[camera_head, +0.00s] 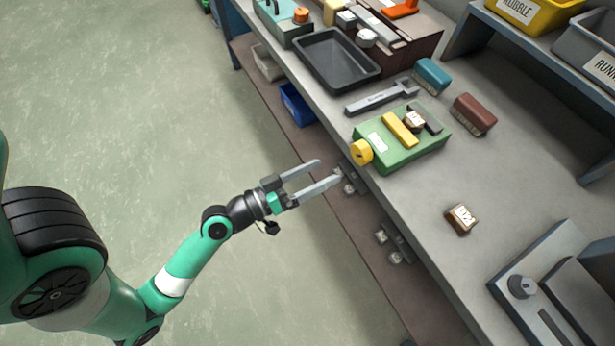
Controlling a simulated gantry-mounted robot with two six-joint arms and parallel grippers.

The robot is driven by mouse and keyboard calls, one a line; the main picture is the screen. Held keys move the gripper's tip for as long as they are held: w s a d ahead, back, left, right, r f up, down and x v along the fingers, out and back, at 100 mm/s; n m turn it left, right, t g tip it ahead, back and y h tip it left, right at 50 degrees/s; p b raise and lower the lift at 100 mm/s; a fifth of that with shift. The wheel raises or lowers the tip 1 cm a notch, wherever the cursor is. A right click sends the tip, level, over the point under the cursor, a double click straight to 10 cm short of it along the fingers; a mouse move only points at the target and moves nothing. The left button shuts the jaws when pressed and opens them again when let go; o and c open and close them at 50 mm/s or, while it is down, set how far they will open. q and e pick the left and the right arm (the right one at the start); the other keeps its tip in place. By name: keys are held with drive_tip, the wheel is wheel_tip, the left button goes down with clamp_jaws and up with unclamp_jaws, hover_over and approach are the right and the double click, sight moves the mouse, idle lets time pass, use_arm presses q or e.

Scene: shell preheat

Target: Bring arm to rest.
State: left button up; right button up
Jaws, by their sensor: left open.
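My left gripper (328,174) is open, with nothing between its two grey fingers. It is at the end of my green and black left arm, which comes in from the lower left. The fingers point right, toward the front edge of the grey workbench (400,215), and show in front of the bench's lower shelf. A green block-shaped fixture (405,158) with a yellow knob and a yellow bar sits on the bench beyond the fingertips, apart from them. My right gripper is not in view.
On the bench are a black tray (327,70), a grey wrench-like tool (381,97), a teal brush (432,76), a red-brown brush (473,115), a small labelled brown block (460,219) and a grey device (522,287). A blue bin (297,104) is on the lower shelf. The floor at left is clear.

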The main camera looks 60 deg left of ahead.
use_arm(q)
drive_tip(key=s, duration=0.3)
drive_tip(key=shift+d+b, duration=0.15)
drive_tip(key=shift+b, duration=0.2)
